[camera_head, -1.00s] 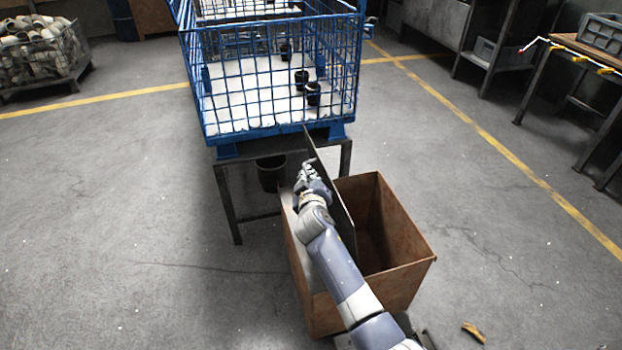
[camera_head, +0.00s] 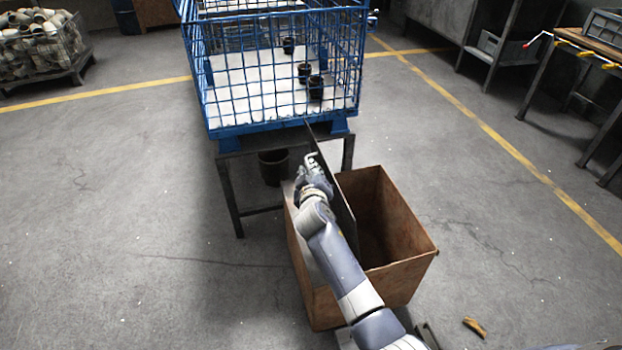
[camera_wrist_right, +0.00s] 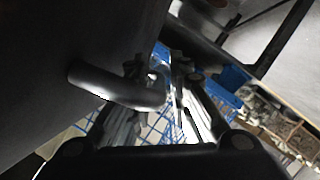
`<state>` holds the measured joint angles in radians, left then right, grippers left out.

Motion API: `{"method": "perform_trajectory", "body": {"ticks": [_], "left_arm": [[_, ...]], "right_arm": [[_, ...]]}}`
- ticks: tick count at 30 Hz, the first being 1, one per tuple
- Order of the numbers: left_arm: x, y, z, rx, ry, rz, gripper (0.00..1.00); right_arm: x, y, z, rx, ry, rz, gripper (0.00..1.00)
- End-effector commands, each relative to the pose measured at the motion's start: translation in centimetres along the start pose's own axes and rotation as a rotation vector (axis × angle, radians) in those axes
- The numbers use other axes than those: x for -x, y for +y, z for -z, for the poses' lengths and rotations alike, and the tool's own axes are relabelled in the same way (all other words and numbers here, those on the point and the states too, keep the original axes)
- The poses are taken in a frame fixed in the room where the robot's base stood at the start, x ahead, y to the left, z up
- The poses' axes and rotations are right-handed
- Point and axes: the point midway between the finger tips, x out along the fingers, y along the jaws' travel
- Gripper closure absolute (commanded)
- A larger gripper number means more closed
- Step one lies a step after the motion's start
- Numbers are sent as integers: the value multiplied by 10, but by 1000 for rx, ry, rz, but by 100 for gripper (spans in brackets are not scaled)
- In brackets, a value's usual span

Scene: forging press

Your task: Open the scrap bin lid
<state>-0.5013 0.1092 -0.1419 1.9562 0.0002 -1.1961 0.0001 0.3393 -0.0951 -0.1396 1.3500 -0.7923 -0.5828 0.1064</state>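The scrap bin (camera_head: 409,277) is a rusty brown box on the floor, right of centre in the head view, with its top open. Its dark flat lid (camera_head: 345,212) stands steeply up along the bin's left side. My right gripper (camera_head: 312,160) is on the left face of the lid, near its upper far end. In the right wrist view a dark bar handle (camera_wrist_right: 112,87) sticks out from the lid (camera_wrist_right: 60,40) and crosses in front of one finger of my gripper (camera_wrist_right: 158,68). The fingertips look apart; contact with the handle is unclear. My left gripper is out of view.
A blue wire cage (camera_head: 275,125) with dark cups stands on a dark metal stand (camera_head: 228,200) beyond the bin. A dark bucket (camera_head: 273,170) is under the stand. A small brown scrap (camera_head: 474,327) lies right of the bin. Floor at left is clear.

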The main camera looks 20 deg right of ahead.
Motion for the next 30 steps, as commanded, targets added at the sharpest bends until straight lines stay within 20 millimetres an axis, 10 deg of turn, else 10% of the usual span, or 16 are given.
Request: {"method": "perform_trajectory", "body": {"ticks": [30], "left_arm": [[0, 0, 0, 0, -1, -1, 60]], "right_arm": [[118, -1, 1, -1, 2, 2, 82]]}}
